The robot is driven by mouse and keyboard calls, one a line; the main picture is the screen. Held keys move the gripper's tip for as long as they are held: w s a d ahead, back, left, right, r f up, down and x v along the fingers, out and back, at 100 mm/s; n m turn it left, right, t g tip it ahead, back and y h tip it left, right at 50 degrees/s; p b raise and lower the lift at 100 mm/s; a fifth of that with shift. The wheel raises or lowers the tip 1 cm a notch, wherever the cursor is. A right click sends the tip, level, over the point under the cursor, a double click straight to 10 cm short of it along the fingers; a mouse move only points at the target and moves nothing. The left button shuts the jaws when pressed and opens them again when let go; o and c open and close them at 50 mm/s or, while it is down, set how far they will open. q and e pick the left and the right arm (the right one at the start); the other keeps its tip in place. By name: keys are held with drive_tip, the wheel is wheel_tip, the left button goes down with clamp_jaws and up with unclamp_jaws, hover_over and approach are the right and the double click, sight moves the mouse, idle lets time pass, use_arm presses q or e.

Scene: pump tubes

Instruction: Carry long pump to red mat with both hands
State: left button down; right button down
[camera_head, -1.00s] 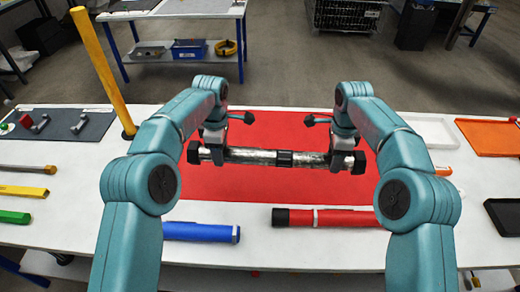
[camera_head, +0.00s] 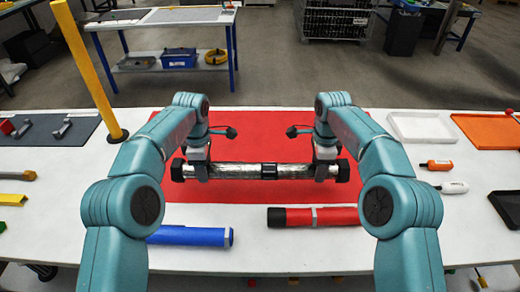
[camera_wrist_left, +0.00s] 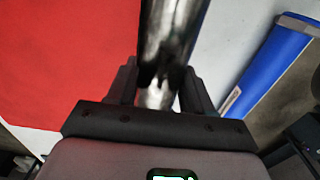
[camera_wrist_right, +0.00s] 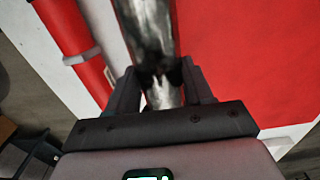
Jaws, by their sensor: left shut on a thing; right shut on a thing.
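The long pump (camera_head: 240,171) is a silvery metal tube with black end caps and a black middle band. It is held roughly level above the red mat (camera_head: 262,132), toward the mat's near side. My left gripper (camera_head: 198,170) is shut on the tube near its left end, and the tube shows between its fingers in the left wrist view (camera_wrist_left: 165,50). My right gripper (camera_head: 326,170) is shut on it near its right end, also seen in the right wrist view (camera_wrist_right: 152,40). I cannot tell the exact height over the mat.
A blue tube (camera_head: 190,235) and a red tube (camera_head: 315,216) lie on the white table in front of the mat. A yellow post (camera_head: 88,65) stands at the left. A white tray (camera_head: 425,128), an orange tray (camera_head: 487,130) and a black tray (camera_head: 508,205) are at right.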

use_arm(q)
drive_tip(key=shift+f, duration=0.1)
